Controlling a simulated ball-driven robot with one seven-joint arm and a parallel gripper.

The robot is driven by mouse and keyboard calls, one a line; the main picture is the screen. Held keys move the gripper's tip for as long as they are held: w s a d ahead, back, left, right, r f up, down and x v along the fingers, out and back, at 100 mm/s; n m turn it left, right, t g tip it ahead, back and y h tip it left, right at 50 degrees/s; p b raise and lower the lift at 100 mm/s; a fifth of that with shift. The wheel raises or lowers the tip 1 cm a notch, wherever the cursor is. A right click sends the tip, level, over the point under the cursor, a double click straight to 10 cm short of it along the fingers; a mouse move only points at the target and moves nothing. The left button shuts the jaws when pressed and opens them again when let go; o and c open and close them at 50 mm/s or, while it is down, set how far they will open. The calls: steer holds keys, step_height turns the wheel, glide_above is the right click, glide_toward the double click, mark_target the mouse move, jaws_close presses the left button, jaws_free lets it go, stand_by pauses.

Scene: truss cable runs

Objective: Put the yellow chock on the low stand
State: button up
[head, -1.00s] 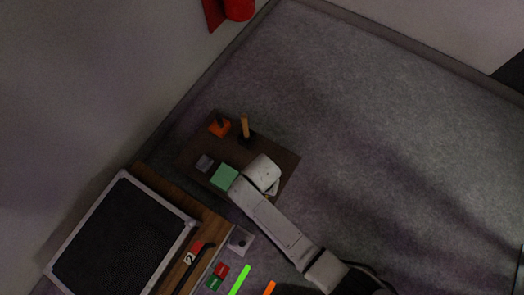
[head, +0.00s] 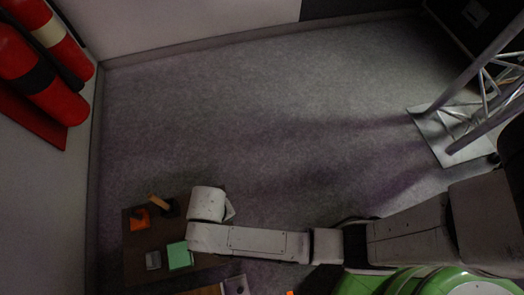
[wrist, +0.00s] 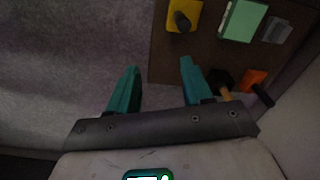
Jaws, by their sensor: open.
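The yellow chock (wrist: 184,15) shows at the top of the wrist view, with a dark round knob on it. It stands near a corner of a low dark-brown surface (wrist: 168,62). This brown surface also shows in the head view (head: 136,262); I cannot tell whether it is the low stand that the task names. My gripper (wrist: 160,68) is open and empty, its teal fingers spread. In the picture the chock lies above and right of the fingers, apart from them. In the head view my arm hides the chock and the fingers.
The brown surface also bears a green block (head: 180,255), a grey block (head: 153,260), an orange block (head: 139,219) and a dark piece with a wooden handle (head: 159,202). Red extinguishers (head: 40,70) are at the left wall, a truss (head: 480,110) at right. Floor between is clear.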

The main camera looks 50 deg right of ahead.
steer(key=s+d+r+n, duration=0.1)
steer(key=s+d+r, duration=0.5)
steer(key=d, duration=0.4)
steer(key=s+d+r+n, duration=0.2)
steer(key=s+d+r, duration=0.4)
steer(key=d, duration=0.4)
steer(key=shift+r+n+t, duration=0.3)
steer(key=shift+r+t, duration=0.1)
steer(key=shift+r, duration=0.4)
steer(key=shift+s, duration=0.1)
